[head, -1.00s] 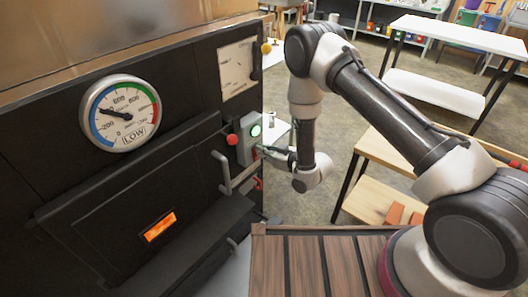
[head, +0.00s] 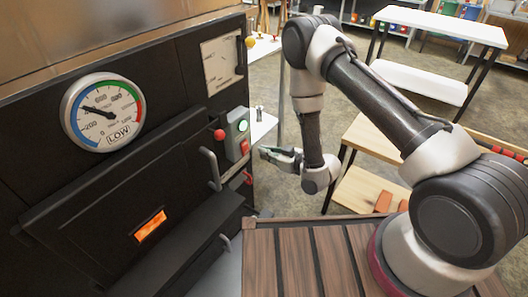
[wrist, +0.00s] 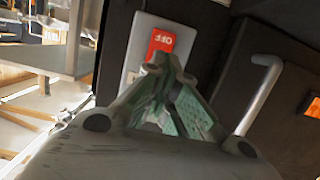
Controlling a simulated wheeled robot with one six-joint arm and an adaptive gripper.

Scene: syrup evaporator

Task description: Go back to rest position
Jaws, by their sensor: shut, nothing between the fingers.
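My gripper (head: 264,152) is shut and empty in the head view. It hangs at the end of my bent arm, just right of the grey switch box (head: 237,135) on the black evaporator front, with a small gap between them.
The evaporator has a round dial (head: 103,112), a door with a grey handle (head: 211,169) and a glowing orange window (head: 150,226). A white table (head: 440,25) and a wooden bench (head: 375,138) stand behind. Open floor (head: 285,205) lies between.

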